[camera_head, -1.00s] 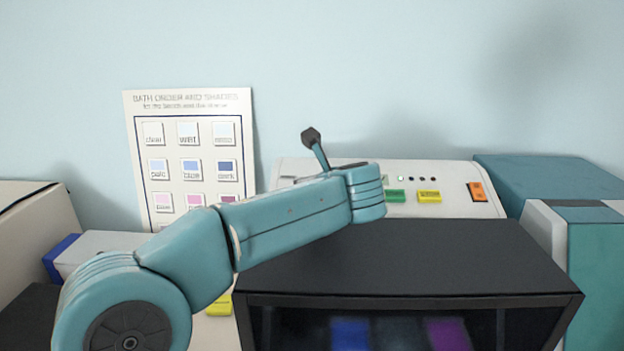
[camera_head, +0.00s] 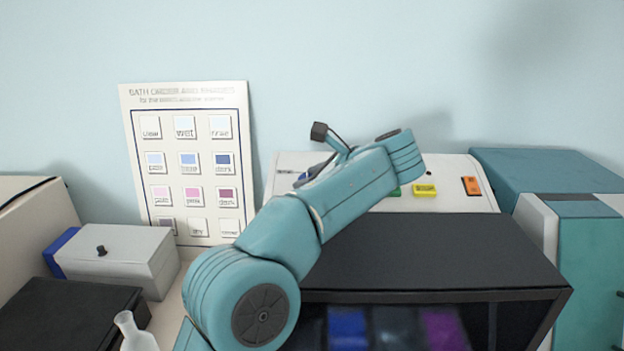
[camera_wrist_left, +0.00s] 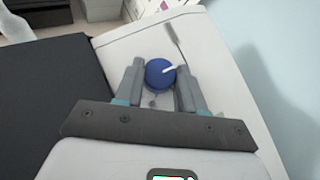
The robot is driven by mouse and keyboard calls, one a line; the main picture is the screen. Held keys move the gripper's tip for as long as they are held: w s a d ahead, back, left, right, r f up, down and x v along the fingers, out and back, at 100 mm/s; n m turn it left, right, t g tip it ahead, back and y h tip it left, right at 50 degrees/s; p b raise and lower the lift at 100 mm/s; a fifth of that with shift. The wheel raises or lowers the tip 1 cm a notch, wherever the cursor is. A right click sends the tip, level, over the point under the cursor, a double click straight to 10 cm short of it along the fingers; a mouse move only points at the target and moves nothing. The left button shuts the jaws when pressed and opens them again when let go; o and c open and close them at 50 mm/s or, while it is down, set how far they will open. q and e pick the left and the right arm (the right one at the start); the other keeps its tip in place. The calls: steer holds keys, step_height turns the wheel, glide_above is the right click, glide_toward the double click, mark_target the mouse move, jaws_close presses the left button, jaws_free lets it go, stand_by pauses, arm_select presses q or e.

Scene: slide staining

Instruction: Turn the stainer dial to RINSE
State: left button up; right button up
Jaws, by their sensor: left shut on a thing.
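The stainer (camera_head: 455,195) is a white panel housing at the back, behind a black-topped cabinet. Its dial (camera_wrist_left: 160,72) is a round blue knob with a white pointer, seen in the left wrist view. The pointer points to the right and slightly up in that view. My left gripper (camera_wrist_left: 161,84) is shut on the dial, with one grey finger on each side. In the head view my left arm covers much of the panel, so the dial's labels are hidden and its setting cannot be read. My right gripper is not in view.
The black cabinet (camera_head: 430,255) stands in front of the stainer. A yellow button (camera_head: 425,191) and an orange switch (camera_head: 471,186) sit on the panel. A chart (camera_head: 190,130) stands against the wall. A grey box (camera_head: 115,255) and a clear bottle (camera_head: 133,332) are at left.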

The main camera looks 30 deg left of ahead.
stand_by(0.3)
arm_select(q)
steer(key=o, duration=1.1)
steer(key=shift+a, duration=0.1)
steer(key=shift+c, duration=0.2)
steer(key=shift+r, duration=0.1)
